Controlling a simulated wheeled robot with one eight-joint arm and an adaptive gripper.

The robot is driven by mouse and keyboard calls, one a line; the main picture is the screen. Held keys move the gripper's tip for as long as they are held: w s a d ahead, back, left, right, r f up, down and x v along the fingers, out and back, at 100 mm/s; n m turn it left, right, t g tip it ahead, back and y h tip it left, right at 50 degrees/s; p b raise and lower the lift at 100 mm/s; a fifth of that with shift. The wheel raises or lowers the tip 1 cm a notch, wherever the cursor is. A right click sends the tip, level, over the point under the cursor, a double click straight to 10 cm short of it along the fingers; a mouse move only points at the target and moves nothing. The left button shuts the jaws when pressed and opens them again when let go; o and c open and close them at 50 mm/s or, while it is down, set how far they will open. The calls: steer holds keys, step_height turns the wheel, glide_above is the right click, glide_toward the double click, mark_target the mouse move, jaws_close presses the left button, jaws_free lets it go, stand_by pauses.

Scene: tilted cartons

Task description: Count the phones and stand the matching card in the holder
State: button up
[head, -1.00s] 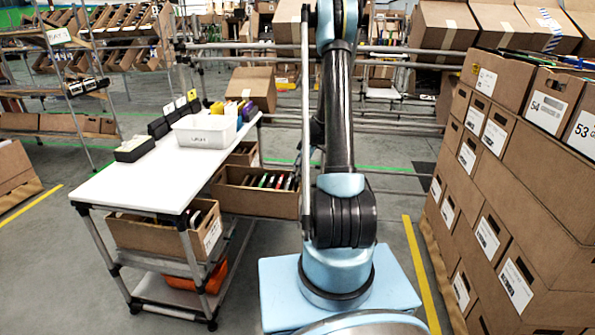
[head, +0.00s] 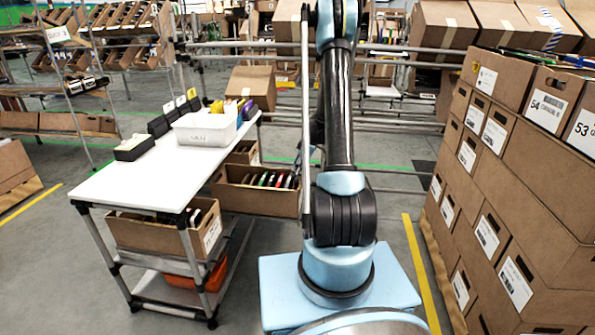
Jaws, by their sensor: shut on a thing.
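A white table (head: 135,185) stands left of my arm. Along its far left edge is a row of black holders (head: 158,126) with small white cards (head: 181,101) standing upright in them; their marks are too small to read. A dark block with a pale top (head: 134,147) lies nearer on the same edge. A white labelled bin (head: 203,136) stands at the table's far end; its contents are hidden. I cannot make out any phones for certain. My arm rises out of the top of the picture, and my gripper is not in view.
Yellow and purple items (head: 248,109) stand behind the bin. An open carton (head: 245,198) of upright thin items sits beside the table, another carton (head: 160,232) below it. Stacked cartons (head: 520,190) wall the right side. The table's near half is clear.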

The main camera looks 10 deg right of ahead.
steer(key=o, duration=0.8)
steer(key=v, duration=1.2)
step_height(320, 180, up, 7)
stand_by(0.9)
